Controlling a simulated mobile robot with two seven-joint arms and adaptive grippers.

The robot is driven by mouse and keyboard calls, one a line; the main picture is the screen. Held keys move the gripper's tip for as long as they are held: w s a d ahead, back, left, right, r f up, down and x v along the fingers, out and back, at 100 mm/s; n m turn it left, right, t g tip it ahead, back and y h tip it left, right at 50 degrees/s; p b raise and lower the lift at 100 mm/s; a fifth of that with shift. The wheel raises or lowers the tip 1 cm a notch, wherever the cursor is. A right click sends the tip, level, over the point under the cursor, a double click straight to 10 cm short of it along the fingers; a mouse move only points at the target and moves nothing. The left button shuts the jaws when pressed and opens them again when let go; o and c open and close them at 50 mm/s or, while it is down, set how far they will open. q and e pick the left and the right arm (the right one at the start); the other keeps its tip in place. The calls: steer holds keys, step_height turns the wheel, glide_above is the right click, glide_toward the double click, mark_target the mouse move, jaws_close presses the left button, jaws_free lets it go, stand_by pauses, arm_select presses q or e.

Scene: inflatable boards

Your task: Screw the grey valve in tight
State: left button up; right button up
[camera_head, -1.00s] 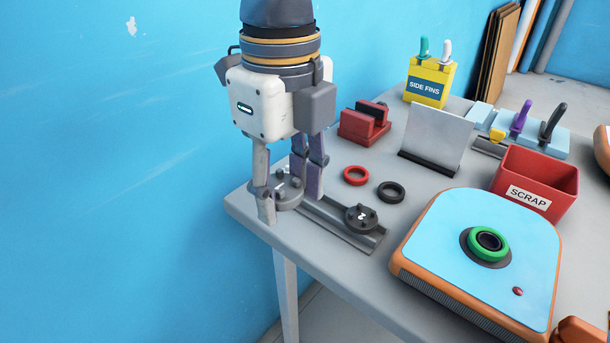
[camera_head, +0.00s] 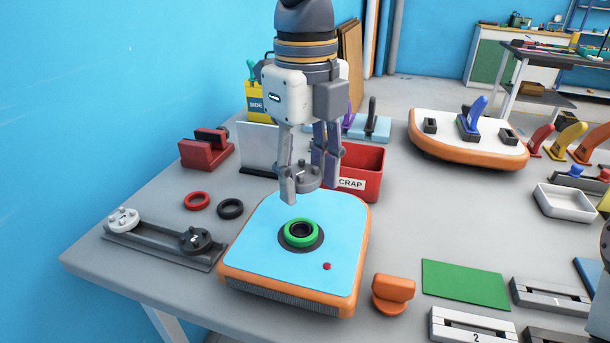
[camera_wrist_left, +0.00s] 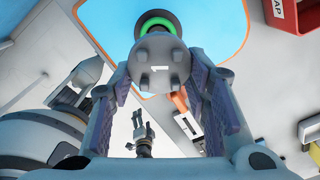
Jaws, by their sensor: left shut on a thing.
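My left gripper (camera_head: 302,178) is shut on the grey valve (camera_head: 307,178), a round knob with several short pegs. In the left wrist view the valve (camera_wrist_left: 160,63) carries a white "1" and sits between the fingertips. It is held in the air above the far part of the blue-topped, orange-edged board (camera_head: 262,262). The board's dark valve hole (camera_head: 301,230), ringed by a green seal (camera_head: 287,240), lies nearer the camera and below the valve. A gripper that seems to be my right one (camera_wrist_left: 142,130) shows small and far off in the left wrist view; its opening is unclear.
A rail (camera_head: 155,244) on the left holds a white valve (camera_head: 123,220) and a black valve (camera_head: 195,240). Red (camera_head: 197,201) and black (camera_head: 231,209) rings lie nearby. The red scrap bin (camera_head: 365,165) stands close behind the gripper. An orange block (camera_head: 393,293) lies right of the board.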

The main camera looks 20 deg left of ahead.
mark_target(306, 177)
arm_select(q)
steer(key=shift+a, duration=0.1)
steer(key=shift+f, duration=2.95)
steer(key=shift+f, duration=1.05)
steer(key=o, duration=1.2)
steer(key=shift+r, duration=0.1)
step_height(306, 177, up, 12)
steer(key=shift+s+f, duration=0.1)
